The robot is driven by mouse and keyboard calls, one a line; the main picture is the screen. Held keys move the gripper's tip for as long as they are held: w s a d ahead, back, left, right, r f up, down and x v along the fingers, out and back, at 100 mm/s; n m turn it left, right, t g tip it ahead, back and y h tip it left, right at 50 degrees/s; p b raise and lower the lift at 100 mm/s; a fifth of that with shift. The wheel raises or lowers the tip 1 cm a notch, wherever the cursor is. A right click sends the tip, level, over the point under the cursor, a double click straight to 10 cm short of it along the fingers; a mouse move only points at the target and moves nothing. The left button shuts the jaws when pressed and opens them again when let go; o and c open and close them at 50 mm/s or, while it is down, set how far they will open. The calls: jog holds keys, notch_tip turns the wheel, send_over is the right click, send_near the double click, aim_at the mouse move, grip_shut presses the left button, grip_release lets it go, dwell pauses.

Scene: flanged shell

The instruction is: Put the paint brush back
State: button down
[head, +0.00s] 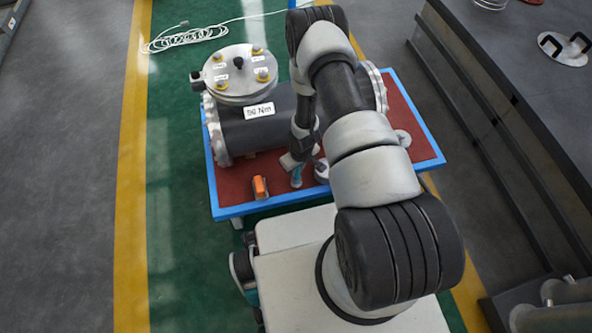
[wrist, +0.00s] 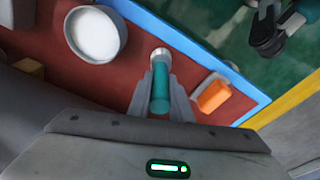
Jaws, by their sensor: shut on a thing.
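The paint brush (wrist: 160,88) has a teal handle and a pale metallic end. It sits between the two fingers of my gripper (wrist: 162,100), which is shut on it. In the head view the brush (head: 297,176) shows small below my gripper (head: 292,163), above the red table top or touching it; I cannot tell which. A round grey pot with a white inside (wrist: 95,33) is up and left of the brush in the wrist view. It also shows right of the brush in the head view (head: 321,172).
An orange block-like object (wrist: 213,95) lies right of the brush near the blue table edge (wrist: 190,42). A dark flanged shell (head: 243,133) with a round bolted lid (head: 240,72) fills the back of the table. Bare red surface lies at front right.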

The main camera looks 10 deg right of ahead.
jog(key=shift+r, duration=0.1)
jog(key=c, duration=1.6)
grip_release()
